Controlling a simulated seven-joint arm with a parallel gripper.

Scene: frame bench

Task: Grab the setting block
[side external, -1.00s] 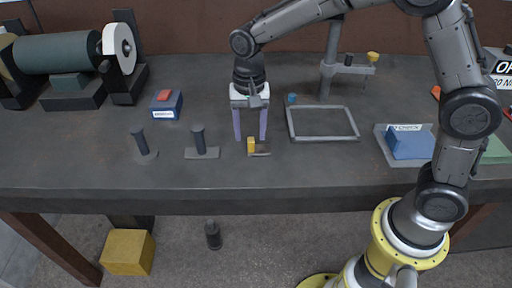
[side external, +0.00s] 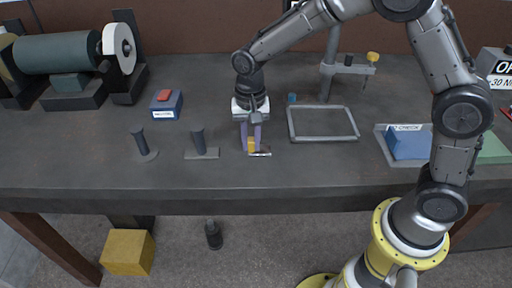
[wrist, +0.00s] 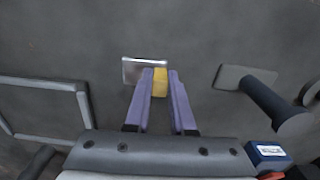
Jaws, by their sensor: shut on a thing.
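The setting block looks like the small yellow block (side external: 251,145) on the bench, beside a small shiny metal plate (side external: 262,154). It also shows in the wrist view (wrist: 160,84), between the purple fingers, with the plate (wrist: 143,69) just past the fingertips. My gripper (side external: 251,150) points down at the bench and is shut on the yellow block. In the wrist view my gripper (wrist: 160,82) has one finger on each side of the block. The block's lower part is partly hidden by the fingers, so I cannot tell whether it touches the bench.
An empty grey frame (side external: 291,127) lies just right of the gripper. Two dark posts on bases (side external: 199,142) (side external: 140,143) stand to the left. A blue box (side external: 166,104), a grinder (side external: 60,54) and a tray with a blue block (side external: 409,145) are farther out. The front bench strip is clear.

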